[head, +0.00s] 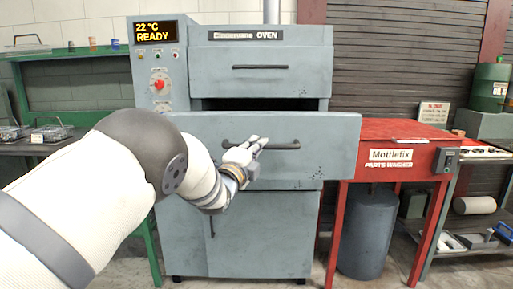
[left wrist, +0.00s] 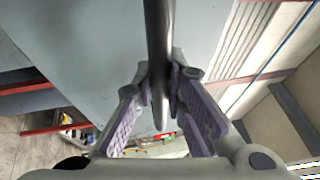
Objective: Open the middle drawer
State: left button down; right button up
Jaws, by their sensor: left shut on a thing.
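The grey oven cabinet (head: 255,44) stands ahead with its drawers stacked. The middle drawer (head: 320,130) is pulled out toward me, and a dark gap shows above its front. My left gripper (head: 257,145) is shut on the dark bar handle (head: 285,146) of this drawer, near the bar's left part. In the left wrist view the bar (left wrist: 158,45) runs between the two fingers of my left gripper (left wrist: 161,85). The top drawer (head: 295,82) looks closed. My right gripper is not in view.
A red parts washer table (head: 390,130) stands close at the right, with a grey drum (head: 367,235) under it. The control panel (head: 158,60) reads 22 °C READY. A lower door (head: 260,235) is closed. A green shelf (head: 75,55) stands at the left.

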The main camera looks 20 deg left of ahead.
pick_arm(q)
jog(key=c, duration=1.6)
grip_release()
jog(key=v, duration=1.2)
